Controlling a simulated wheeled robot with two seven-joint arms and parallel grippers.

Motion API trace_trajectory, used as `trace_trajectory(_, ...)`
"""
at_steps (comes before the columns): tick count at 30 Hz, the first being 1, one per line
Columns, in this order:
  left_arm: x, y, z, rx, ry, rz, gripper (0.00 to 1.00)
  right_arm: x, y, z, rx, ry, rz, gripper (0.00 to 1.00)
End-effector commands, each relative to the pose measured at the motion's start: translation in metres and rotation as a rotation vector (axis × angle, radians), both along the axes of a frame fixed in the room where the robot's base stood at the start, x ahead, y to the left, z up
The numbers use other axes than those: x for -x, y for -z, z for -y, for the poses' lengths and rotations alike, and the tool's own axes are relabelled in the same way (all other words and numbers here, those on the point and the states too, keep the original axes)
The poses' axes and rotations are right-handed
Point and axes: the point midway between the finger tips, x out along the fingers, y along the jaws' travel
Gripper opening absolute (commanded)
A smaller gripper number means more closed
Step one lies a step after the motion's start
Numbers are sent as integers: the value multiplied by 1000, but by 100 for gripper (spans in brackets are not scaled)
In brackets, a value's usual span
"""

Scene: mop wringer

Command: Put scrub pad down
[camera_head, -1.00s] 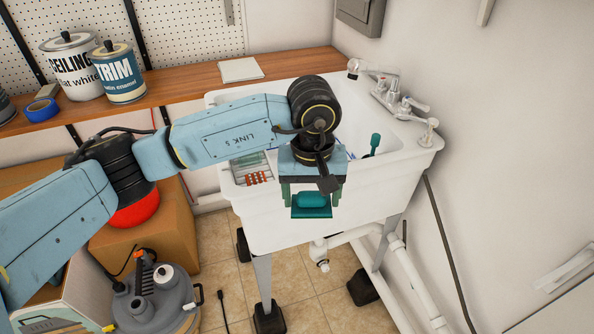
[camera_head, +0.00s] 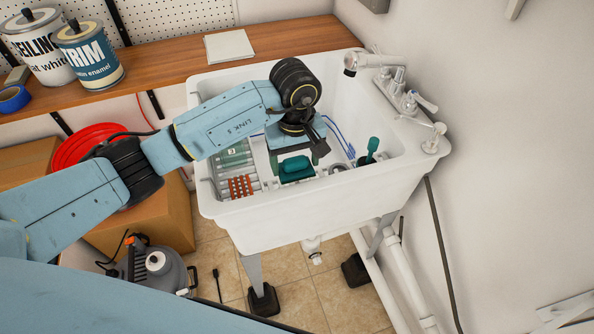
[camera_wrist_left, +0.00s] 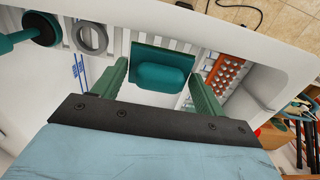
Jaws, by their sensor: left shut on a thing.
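The scrub pad (camera_head: 297,170) is a teal block with a rounded grip. My left gripper (camera_head: 296,160) is shut on it, over the front inside of the white utility sink (camera_head: 245,235). In the left wrist view the scrub pad (camera_wrist_left: 163,75) sits between my two green fingers, in front of a pale slatted rack (camera_wrist_left: 185,46). I cannot tell whether the pad touches the rack. My right gripper is not in view.
A rack with orange-red rollers (camera_head: 241,187) is left of the pad. A teal-handled brush (camera_head: 371,148) and a grey ring (camera_head: 339,168) are to its right. The faucet (camera_head: 400,85) stands at the back right. Paint cans (camera_head: 88,55) stand on the wooden shelf.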

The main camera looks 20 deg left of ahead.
Motion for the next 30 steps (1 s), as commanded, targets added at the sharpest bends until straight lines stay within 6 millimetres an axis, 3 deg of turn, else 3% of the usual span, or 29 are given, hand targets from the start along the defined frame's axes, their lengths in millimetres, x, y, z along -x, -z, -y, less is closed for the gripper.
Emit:
trace_trajectory(5, 0, 17, 0, 0, -1, 0, 46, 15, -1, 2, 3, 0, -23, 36)
trace_trajectory(13, 0, 50, 0, 0, 0, -2, 46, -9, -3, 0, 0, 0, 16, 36)
trace_trajectory(25, -1, 57, 0, -1, 1, 2, 46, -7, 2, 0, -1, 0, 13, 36)
trace_trajectory(26, 0, 57, 0, -1, 1, 2, 73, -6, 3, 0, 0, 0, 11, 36)
trace_trajectory(30, 0, 56, 0, -1, 1, 1, 92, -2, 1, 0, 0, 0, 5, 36)
